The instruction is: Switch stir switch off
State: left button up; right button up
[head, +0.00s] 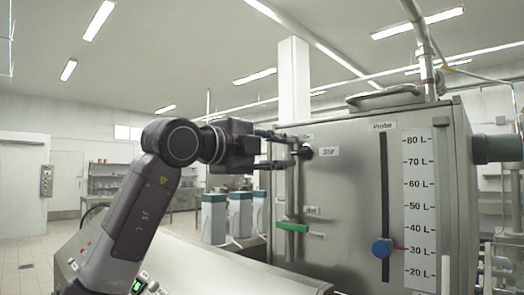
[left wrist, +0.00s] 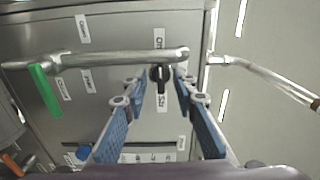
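The stir switch is a small black knob (head: 307,151) on the front of the steel tank, beside the "Stir" label (head: 328,152). My left gripper (head: 291,151) points at it, with one finger above and one below. In the left wrist view the black knob (left wrist: 160,78) shows between the two spread blue-padded fingers of the left gripper (left wrist: 157,84). The fingers are open and hold nothing. Whether a fingertip touches the knob I cannot tell. My right gripper is not in view.
A metal pipe (left wrist: 110,59) runs close to the switch and the fingers. Its green valve handle (head: 292,227) sits lower on the tank (head: 350,200). A blue probe knob (head: 381,248) is on a slot at the right, by a litre scale (head: 418,200).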

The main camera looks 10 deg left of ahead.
pick_arm(q)
jog(key=v, duration=0.8)
jog(key=shift+s+a, duration=0.25)
